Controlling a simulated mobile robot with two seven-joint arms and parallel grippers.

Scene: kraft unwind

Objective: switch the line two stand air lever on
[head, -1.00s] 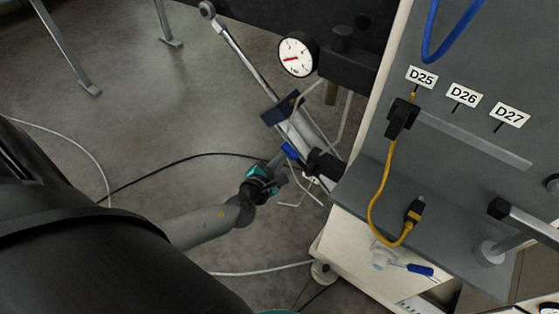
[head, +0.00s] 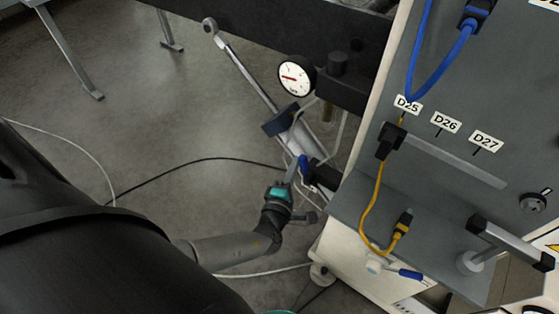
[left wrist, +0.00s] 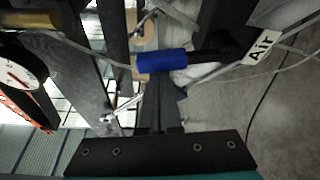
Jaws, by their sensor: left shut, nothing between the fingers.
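The air lever has a blue handle (head: 303,162) and sits beside the silver cylinder at the edge of the stand. In the left wrist view the blue handle (left wrist: 161,62) lies crosswise just beyond my fingertips, left of a white tag reading "Air" (left wrist: 262,47). My left gripper (head: 292,172), with a teal body, is shut and empty, its tips right at the handle. In the left wrist view its dark fingers (left wrist: 160,95) are together; whether they touch the handle I cannot tell.
A round gauge (head: 295,77) is above the lever. A silver cylinder (head: 250,75) slants up left. A grey panel (head: 440,165) with labels D25, D26, D27 and a yellow cable (head: 373,205) stands at right. Open floor (head: 150,120) lies left.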

